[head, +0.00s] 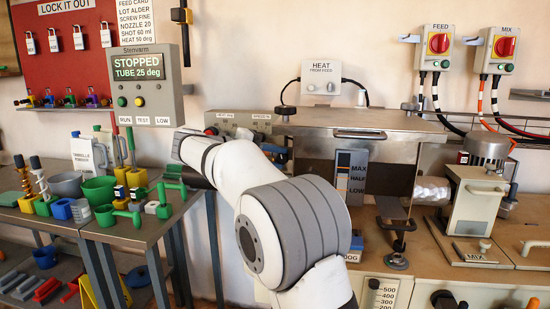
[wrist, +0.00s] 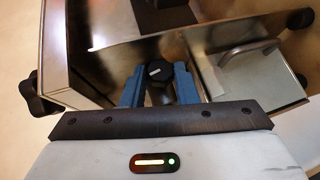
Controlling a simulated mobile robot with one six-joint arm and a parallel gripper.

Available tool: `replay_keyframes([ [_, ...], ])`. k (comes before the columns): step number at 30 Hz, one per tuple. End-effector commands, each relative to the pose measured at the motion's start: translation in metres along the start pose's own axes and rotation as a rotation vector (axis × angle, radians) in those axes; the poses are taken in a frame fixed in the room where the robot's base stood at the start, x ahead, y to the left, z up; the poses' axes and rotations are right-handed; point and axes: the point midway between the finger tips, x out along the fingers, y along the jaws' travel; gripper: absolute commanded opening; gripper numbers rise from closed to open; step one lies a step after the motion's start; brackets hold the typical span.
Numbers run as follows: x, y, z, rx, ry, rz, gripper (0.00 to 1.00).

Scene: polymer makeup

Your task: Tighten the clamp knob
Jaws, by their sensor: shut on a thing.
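A round black knob (wrist: 155,72) with a short white mark on its top shows in the wrist view. My gripper (wrist: 160,80) has its two blue fingers on either side of this knob and is shut on it. The knob sits in a recess between metal walls, and its lower part is partly hidden in shadow.
A metal-topped machine (head: 345,119) stands behind my arm. In the wrist view another black knob (wrist: 38,93) sticks out at left, and a metal lid with a handle (wrist: 248,50) lies close at right. A table of green and grey parts (head: 150,222) stands left.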

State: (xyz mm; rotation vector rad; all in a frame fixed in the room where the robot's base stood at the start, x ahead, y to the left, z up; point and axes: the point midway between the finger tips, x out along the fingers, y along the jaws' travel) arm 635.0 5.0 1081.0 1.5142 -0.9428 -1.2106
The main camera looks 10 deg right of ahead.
Motion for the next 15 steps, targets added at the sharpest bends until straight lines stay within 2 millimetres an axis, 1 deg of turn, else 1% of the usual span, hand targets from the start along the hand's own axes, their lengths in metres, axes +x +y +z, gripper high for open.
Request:
replay_keyframes([
  [2,0.0004,-0.0016,0.0001,-0.003,-0.001,-0.001,0.04],
  [3,0.0004,-0.0016,0.0001,-0.003,-0.001,-0.001,0.30],
  [10,0.0005,-0.0008,0.0001,-0.002,-0.001,0.000,0.48],
  [15,0.0006,-0.0004,0.0002,-0.001,-0.001,0.000,0.48],
])
